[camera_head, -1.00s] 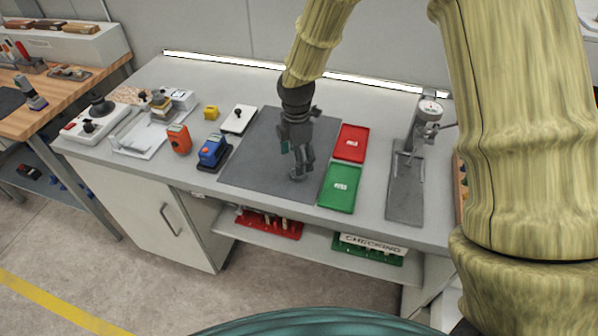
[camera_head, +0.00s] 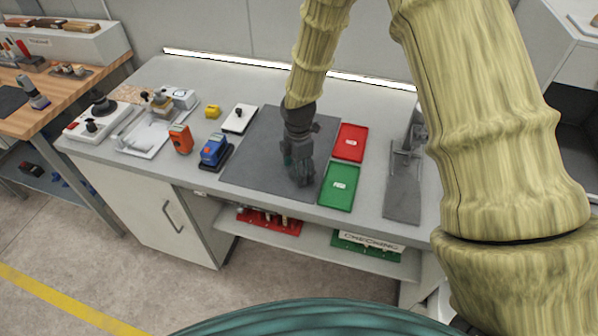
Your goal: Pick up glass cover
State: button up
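My gripper (camera_head: 302,178) hangs over the right part of the dark grey mat (camera_head: 255,180) on the grey bench. Its fingers are dark and small here, and I cannot tell whether they are apart or hold anything. I cannot make out a glass cover for certain. A flat white plate with a black knob (camera_head: 239,118) lies just left of the mat's far corner, apart from my gripper. A white tray-like device (camera_head: 140,138) stands further left; any clear part on it is too small to tell.
Red (camera_head: 349,150) and green (camera_head: 338,200) trays lie right of the mat, with a grey stand (camera_head: 402,200) beyond, partly hidden by my arm. A blue device (camera_head: 214,150), an orange device (camera_head: 181,138) and a yellow block (camera_head: 212,111) stand left. The mat's left part is clear.

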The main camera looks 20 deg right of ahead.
jog(key=c, duration=1)
jog(key=shift+o, duration=0.2)
jog(key=shift+r, duration=0.15)
